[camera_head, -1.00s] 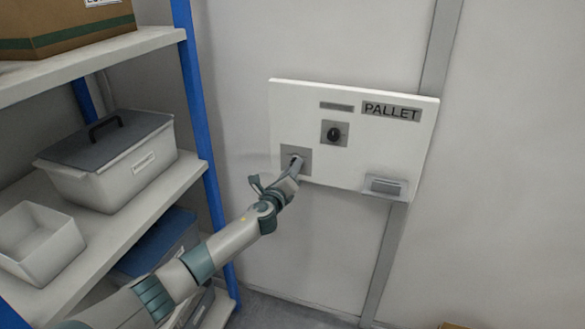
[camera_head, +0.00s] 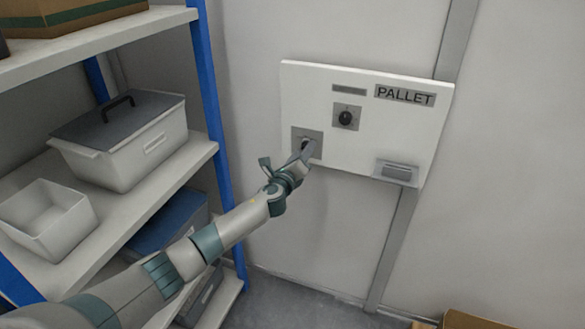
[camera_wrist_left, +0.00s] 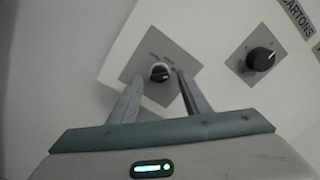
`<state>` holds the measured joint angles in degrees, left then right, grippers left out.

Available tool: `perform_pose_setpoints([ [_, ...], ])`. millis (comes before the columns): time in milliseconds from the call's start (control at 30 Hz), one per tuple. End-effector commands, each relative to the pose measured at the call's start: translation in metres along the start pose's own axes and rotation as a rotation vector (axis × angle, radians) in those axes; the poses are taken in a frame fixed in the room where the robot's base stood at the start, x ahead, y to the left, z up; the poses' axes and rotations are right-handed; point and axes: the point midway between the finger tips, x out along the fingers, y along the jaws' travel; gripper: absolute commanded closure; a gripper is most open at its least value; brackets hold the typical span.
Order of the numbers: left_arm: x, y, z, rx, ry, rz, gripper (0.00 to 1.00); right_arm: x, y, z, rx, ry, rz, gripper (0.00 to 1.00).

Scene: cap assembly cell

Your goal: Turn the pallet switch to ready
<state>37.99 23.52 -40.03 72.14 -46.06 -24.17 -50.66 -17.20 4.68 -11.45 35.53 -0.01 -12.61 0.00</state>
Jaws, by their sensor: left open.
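A white wall panel (camera_head: 395,130) with a PALLET sign (camera_head: 404,95) is in the head view. In the head view, my left gripper (camera_head: 306,152) partly hides that knob. The upper knob (camera_head: 346,118) is free and also shows in the wrist view (camera_wrist_left: 260,59).
A label reading CARTONS (camera_wrist_left: 298,17) is near the upper knob. A grey box-like fitting (camera_head: 396,170) sits at the panel's lower right. A blue-posted shelf (camera_head: 215,110) with bins stands close left of my arm. A cardboard box (camera_head: 480,320) is at the bottom right.

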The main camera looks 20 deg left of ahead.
Motion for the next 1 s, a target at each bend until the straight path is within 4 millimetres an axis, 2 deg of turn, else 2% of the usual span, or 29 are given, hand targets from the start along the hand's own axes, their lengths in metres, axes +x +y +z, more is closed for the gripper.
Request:
perform_pose_setpoints([
  [167,-0.011,0.001,-0.001,0.0,0.0,0.0,0.57,0.0,-0.001,0.0,0.001,0.0,-0.001,0.59],
  [367,-0.035,0.001,-0.001,0.001,0.001,-0.001,0.57,0.002,-0.003,-0.001,0.001,0.001,-0.003,0.59],
  [1000,-0.139,0.002,-0.002,0.0,0.002,-0.001,0.57,0.02,-0.004,0.001,0.001,0.001,-0.003,0.59],
])
